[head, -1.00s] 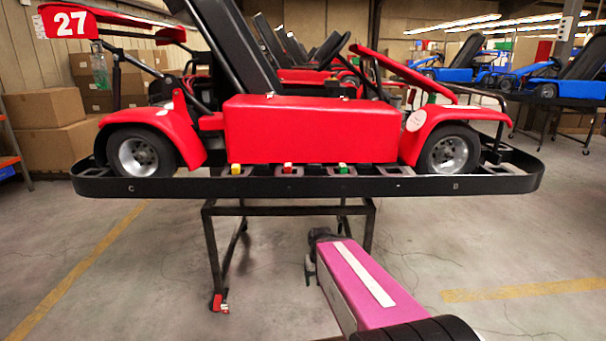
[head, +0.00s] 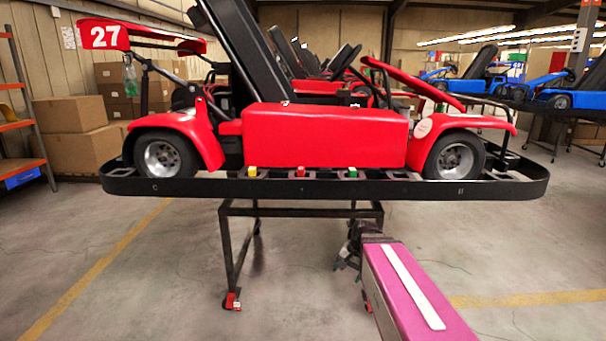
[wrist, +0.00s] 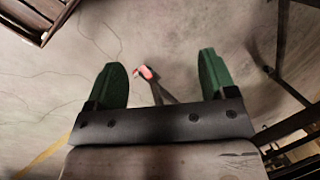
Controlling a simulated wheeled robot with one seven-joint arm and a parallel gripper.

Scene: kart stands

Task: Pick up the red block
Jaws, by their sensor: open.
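The small red block (head: 300,172) sits on the black rail of the kart stand (head: 330,189), below the red kart's side panel. A yellow block (head: 252,171) is to its left and a green block (head: 352,172) to its right. My gripper (head: 345,262) is low in front of the stand, below the rail and apart from the blocks; its fingers are small and dark there. In the wrist view my gripper (wrist: 162,72) has its two green fingers spread with nothing held between them. No block is clearly seen in the wrist view.
The red kart (head: 325,135) rests on the stand above the blocks. The stand's legs (head: 228,255) reach the floor, with a red caster (head: 232,300). Cardboard boxes (head: 75,125) and a shelf (head: 22,120) are at left. The concrete floor in front is open.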

